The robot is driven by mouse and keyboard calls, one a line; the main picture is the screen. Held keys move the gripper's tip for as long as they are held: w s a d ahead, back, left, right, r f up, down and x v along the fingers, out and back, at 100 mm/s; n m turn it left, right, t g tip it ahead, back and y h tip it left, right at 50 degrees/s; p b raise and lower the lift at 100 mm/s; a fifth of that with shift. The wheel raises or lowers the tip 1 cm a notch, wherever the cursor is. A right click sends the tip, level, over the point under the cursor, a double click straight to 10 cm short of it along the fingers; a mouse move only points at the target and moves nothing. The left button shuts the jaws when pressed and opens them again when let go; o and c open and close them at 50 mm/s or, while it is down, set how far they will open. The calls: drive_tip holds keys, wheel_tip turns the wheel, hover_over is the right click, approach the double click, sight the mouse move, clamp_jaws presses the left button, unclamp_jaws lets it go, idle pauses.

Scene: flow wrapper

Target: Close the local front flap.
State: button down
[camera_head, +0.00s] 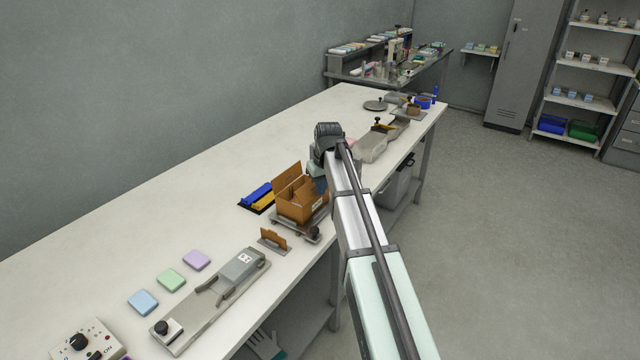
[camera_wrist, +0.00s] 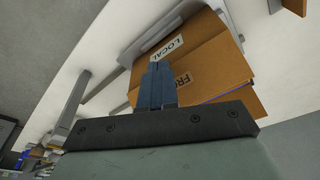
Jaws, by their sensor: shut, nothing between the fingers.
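A brown carton (camera_head: 298,204) stands in a low metal holder (camera_head: 312,236) near the bench's front edge. In the head view one tall flap (camera_head: 288,178) stands up at its back left. In the wrist view the carton's LOCAL label (camera_wrist: 166,46) is on one brown panel. A partly covered label reading "FRO" (camera_wrist: 183,80) is on the adjoining brown panel (camera_wrist: 215,75), across a crease. My gripper (camera_wrist: 157,72) has its blue fingers together, empty, in front of the carton and overlapping the "FRO" panel. I cannot tell whether they touch it. My arm hides part of the carton's right side in the head view.
Blue and yellow bars (camera_head: 259,196) lie in a dark tray behind the carton. A small brown card stand (camera_head: 272,239) is close in front-left. A grey sealing device (camera_head: 212,300) is further left. Open bench (camera_head: 140,235) lies behind; the floor is clear right of the bench.

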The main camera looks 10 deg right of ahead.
drive_tip(key=shift+s+d+r, duration=0.1)
drive_tip(key=shift+r, duration=0.85)
drive_tip(key=shift+s+d+r, duration=0.1)
drive_tip(key=shift+r, duration=0.8)
